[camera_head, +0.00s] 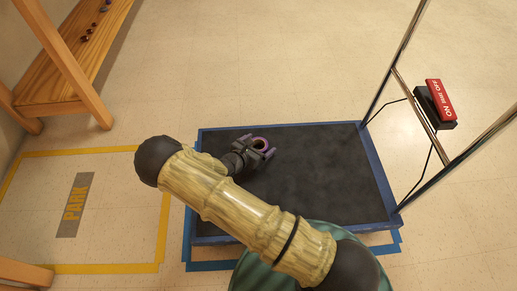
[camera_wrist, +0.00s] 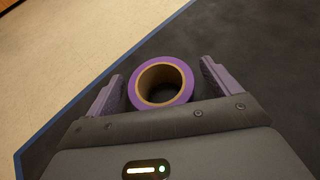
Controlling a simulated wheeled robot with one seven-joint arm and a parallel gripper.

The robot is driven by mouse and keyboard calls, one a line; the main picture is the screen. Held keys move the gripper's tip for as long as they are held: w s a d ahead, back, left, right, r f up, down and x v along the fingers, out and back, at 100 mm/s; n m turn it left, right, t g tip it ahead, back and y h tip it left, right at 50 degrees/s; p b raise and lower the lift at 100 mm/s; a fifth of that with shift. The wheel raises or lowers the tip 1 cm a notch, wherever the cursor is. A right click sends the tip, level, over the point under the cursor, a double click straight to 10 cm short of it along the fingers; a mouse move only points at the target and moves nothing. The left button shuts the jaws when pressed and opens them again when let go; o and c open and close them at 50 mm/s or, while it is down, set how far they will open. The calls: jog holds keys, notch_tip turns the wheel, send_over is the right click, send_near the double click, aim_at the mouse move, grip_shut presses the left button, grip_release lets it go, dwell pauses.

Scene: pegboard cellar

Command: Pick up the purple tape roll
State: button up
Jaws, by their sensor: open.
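The purple tape roll (camera_wrist: 187,92) has a brown cardboard core and shows its open hole in the wrist view. In the head view the roll (camera_head: 261,141) is partly hidden by my gripper (camera_head: 263,150). The roll is over the dark top of a blue-edged platform (camera_head: 330,165). In the wrist view my gripper (camera_wrist: 158,88) is open, with one purple-grey finger on each side of the roll. Some space shows between the roll and each finger, more on the right. I cannot tell the height of the fingers above the platform.
A metal-tube handle with a red and black on/off box (camera_head: 437,104) rises at the platform's right end. A wooden bench (camera_head: 85,60) with small dark items stands at upper left. A yellow-taped floor area marked PARK (camera_head: 76,205) is at left. The platform's right part is bare.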

jog(key=shift+c, duration=0.4)
jog(key=c, duration=1)
jog(key=shift+c, duration=0.2)
notch_tip(320, 180, up, 10)
jog(key=p, duration=0.6)
jog(key=shift+p, duration=0.35)
